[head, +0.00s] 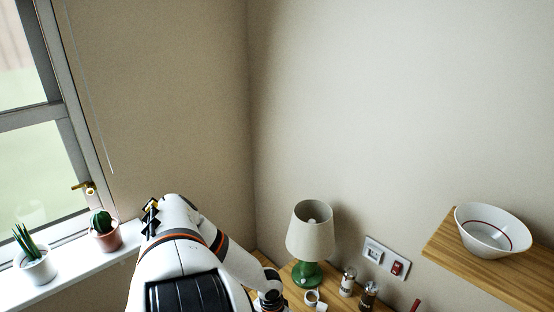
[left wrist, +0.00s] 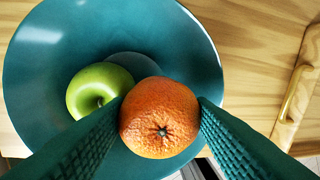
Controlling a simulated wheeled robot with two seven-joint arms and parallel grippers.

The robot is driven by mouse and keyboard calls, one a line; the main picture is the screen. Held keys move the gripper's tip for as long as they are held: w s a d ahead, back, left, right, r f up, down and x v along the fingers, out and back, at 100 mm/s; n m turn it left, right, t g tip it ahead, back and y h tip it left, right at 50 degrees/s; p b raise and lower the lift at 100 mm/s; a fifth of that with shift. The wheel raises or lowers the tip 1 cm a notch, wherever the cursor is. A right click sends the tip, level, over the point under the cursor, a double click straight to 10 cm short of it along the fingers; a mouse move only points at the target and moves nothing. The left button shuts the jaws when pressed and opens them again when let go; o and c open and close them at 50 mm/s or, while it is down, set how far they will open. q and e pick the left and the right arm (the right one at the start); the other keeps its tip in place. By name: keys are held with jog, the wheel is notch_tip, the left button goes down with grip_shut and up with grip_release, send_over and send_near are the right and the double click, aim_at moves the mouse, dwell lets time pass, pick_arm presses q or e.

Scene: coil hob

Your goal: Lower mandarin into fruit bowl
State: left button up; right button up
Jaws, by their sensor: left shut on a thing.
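The orange mandarin (left wrist: 160,118) is held between the two dark teal ridged fingers of my left gripper (left wrist: 162,108) in the left wrist view. The teal fruit bowl (left wrist: 40,75) lies beyond it, seen from above, with a green apple (left wrist: 88,92) inside. The mandarin overlaps the bowl's lower right part in the picture and hides some of the apple's right side. I cannot tell whether the mandarin touches the bowl or apple. In the head view my left arm shows, but its fingers and the fruit bowl do not. My right gripper is not in view.
The fruit bowl is on a light wooden surface (left wrist: 255,40). In the head view a green lamp (head: 311,240), a salt shaker (head: 348,281) and a pepper mill (head: 368,296) stand near the wall. A white bowl (head: 490,240) sits on a wooden shelf (head: 450,250).

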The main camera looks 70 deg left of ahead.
pick_arm(q)
jog(key=o, duration=1.1)
jog(key=shift+c, duration=0.2)
jog(key=shift+s, duration=0.1)
notch_tip(320, 180, up, 12)
jog(key=a, duration=0.1)
jog(key=shift+s+a, duration=0.25)
